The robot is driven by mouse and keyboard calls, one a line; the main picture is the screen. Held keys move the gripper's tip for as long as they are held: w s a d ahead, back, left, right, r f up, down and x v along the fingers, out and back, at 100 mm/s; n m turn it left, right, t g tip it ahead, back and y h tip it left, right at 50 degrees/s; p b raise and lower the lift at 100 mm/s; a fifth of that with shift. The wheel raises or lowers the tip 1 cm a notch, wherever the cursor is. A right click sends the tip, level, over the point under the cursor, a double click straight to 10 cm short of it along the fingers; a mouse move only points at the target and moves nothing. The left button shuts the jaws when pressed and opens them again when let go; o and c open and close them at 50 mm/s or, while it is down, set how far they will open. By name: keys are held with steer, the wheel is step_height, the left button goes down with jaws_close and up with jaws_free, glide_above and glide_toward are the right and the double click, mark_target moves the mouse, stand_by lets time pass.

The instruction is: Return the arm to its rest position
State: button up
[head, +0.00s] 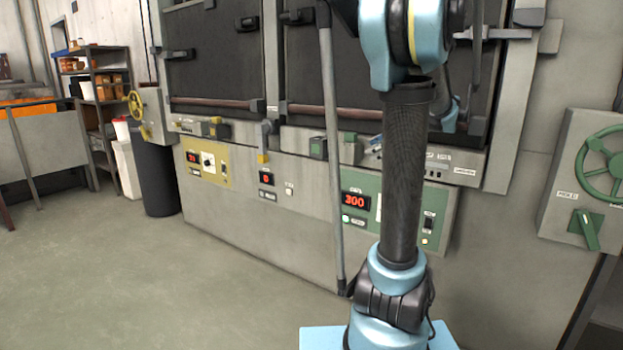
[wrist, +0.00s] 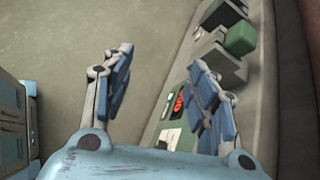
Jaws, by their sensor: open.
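My gripper (wrist: 165,90) shows in the wrist view with its two blue-padded fingers spread apart and nothing between them. Past the fingers are the grey floor and the furnace front with its green panel (wrist: 180,128). In the head view my blue and black arm rises from its base in front of the furnace (head: 250,215). The green panel (head: 384,208) reads 300 and is partly hidden behind my arm.
A yellow panel (head: 208,163) is on the furnace front at left. A green handwheel (head: 603,165) and green lever (head: 586,229) are at right. A black bin (head: 158,170) and a shelf rack (head: 98,90) stand at left. The floor (head: 190,280) at left is clear.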

steer(key=s+a+f+n+g+h, duration=0.25)
steer(key=s+a+f+n, duration=0.25)
steer(key=s+f+n, duration=0.45)
steer(key=s+a+f+n+g+h, duration=0.1)
steer(key=s+a+f+n+h, duration=0.3)
steer(key=s+f, duration=0.55)
steer(key=s+d+f+n+h, duration=0.2)
steer(key=s+f+n+h, duration=0.1)
steer(key=s+f+n, duration=0.2)
steer(key=s+n, duration=0.2)
steer(key=s, duration=0.2)
steer(key=shift+s+d, duration=0.15)
steer(key=shift+d, duration=0.2)
